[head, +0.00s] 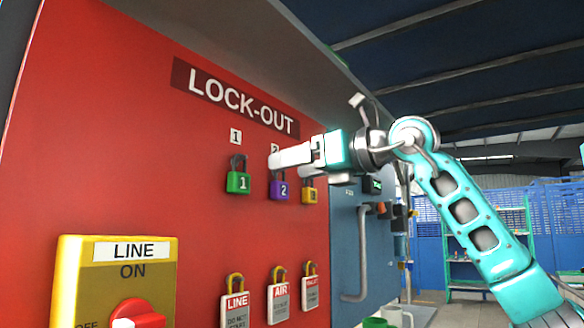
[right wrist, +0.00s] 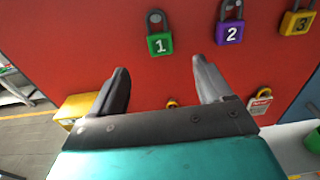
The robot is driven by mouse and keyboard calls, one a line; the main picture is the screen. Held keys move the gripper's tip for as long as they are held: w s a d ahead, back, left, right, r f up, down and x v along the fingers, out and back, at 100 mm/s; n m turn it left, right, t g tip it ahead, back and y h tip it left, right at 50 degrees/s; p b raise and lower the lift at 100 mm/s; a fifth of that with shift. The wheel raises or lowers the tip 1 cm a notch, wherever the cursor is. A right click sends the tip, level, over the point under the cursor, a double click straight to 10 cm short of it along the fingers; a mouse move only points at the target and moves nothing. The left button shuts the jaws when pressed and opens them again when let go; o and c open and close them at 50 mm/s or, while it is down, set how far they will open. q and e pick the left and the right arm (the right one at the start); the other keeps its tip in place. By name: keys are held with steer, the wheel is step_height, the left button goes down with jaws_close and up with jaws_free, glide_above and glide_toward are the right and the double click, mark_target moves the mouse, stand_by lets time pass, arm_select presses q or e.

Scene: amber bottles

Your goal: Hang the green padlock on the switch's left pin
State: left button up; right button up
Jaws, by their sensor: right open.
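The green padlock (head: 238,182), marked 1, hangs by its dark shackle on the red lock-out board. In the right wrist view the green padlock (right wrist: 160,45) shows ahead of the gap between my fingertips, apart from them. My right gripper (head: 276,160) is open and empty, in front of the board near the purple padlock in the head view; its two fingers also show in the right wrist view (right wrist: 160,70). The yellow switch (head: 78,262) with a red knob is at lower left, cut by the frame; its pins are not visible. My left gripper is not in view.
A purple padlock (head: 279,190) and a yellow padlock (head: 309,195) hang right of the green one. A grey pipe handle (head: 362,255) stands on the blue-grey panel at right.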

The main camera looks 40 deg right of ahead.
mark_target(244, 175)
steer(key=p+x, duration=0.1)
steer(key=x, duration=1)
steer(key=shift+a+p, duration=0.15)
steer(key=shift+p, duration=0.2)
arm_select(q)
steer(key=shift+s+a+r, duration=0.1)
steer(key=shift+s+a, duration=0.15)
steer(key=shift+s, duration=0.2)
arm_select(e)
steer(key=shift+w+a, duration=0.1)
steer(key=shift+w, duration=0.35)
steer(key=c, duration=1.2)
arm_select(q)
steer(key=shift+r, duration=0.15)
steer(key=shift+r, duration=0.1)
arm_select(e)
steer(key=shift+r, duration=0.15)
arm_select(q)
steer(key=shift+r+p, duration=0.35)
steer(key=shift+p, duration=0.2)
arm_select(e)
steer(key=shift+r, duration=0.4)
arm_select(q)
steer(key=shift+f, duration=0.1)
arm_select(e)
steer(key=shift+s, duration=0.1)
